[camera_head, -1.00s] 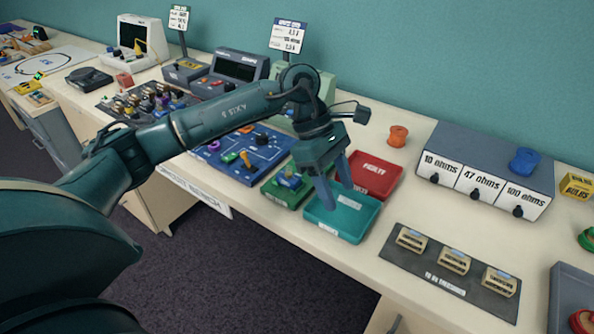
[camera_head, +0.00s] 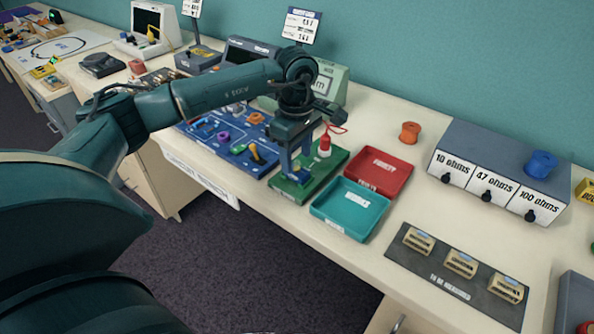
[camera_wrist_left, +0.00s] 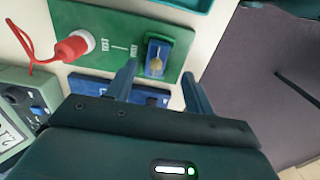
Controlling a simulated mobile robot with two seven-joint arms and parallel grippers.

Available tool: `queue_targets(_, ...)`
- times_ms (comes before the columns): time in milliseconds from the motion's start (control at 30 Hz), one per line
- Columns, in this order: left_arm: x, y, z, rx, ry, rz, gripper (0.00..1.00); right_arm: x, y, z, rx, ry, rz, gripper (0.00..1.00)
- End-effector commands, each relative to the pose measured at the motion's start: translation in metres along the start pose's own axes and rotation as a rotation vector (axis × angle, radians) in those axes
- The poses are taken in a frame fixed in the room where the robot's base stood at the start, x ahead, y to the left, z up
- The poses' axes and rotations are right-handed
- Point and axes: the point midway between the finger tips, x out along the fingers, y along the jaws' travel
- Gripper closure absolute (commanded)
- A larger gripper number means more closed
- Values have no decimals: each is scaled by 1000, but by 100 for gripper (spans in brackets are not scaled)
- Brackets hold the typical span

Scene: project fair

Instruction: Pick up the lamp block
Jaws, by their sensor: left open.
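The lamp block, a small blue block with a round bulb-like part, shows in the left wrist view (camera_wrist_left: 157,56) and partly in the head view (camera_head: 299,174). It sits on the green test board (camera_head: 323,174), near one end. My left gripper (camera_head: 296,166) is open and points down at the block. In the left wrist view my fingers (camera_wrist_left: 159,72) stand on either side of the block's near end, with gaps showing. Whether the fingertips are level with the block is unclear. My right gripper is not in view.
A red probe (camera_head: 325,146) with a red wire stands at the board's back end. The teal "WORKS" tray (camera_head: 347,229) and red "FAULTY" tray (camera_head: 383,170) lie to the right, both empty. A blue board with parts (camera_head: 230,139) lies to the left.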

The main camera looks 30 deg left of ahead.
Motion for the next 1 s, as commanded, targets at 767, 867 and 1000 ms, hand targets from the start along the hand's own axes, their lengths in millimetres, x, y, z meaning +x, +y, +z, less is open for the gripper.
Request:
queue_targets(767, 45, 5, -3, 1, 0, 0, 63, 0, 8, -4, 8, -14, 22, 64)
queue_targets(867, 45, 5, -3, 1, -1, 0, 71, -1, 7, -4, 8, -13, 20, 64)
queue_targets(1000, 45, 5, -3, 1, -1, 0, 82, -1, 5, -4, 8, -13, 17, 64)
